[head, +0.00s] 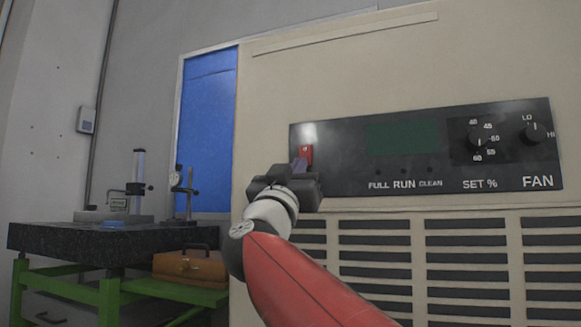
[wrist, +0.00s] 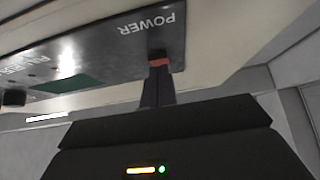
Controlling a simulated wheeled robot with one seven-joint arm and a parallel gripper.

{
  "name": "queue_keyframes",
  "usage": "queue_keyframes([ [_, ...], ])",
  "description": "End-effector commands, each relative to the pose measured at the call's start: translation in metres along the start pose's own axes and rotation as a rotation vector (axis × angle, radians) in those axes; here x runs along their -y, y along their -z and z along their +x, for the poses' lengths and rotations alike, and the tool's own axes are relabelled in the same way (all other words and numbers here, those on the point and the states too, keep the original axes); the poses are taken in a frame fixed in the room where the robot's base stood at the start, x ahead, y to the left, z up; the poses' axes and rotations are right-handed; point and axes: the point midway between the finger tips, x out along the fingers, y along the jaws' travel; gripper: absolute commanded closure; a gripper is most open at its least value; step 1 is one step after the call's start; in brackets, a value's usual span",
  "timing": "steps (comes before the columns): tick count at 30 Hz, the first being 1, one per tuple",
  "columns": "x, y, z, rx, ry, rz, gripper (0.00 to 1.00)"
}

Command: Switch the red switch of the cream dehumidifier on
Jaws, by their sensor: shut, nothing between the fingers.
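The cream dehumidifier (head: 330,80) fills the right of the head view, with a dark control panel (head: 350,135) across its front. The red switch (head: 306,154) is at the panel's left end, its lower part hidden behind my fingers. In the wrist view a sliver of the red switch (wrist: 158,63) shows beside the word POWER, right at my fingertips. My gripper (head: 299,165) is shut with nothing between its fingers, and its tips are at the switch; they also show in the wrist view (wrist: 157,72). Whether they touch it, and which way the switch is tipped, I cannot tell.
The panel has a blank green display (head: 402,136), a SET % knob (head: 481,139) and a FAN knob (head: 535,132). Vent slots (head: 470,265) lie below. At left, a dark stone-topped table (head: 75,238) on a green frame carries instruments. A brown case (head: 190,268) is beside it.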

Motion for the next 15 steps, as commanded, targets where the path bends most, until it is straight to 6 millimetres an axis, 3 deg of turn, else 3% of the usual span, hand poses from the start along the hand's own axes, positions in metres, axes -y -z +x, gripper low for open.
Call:
queue_keyframes([
  [15,-0.0001,-0.0062,0.0089,0.001,0.000,-0.002,1.00],
])
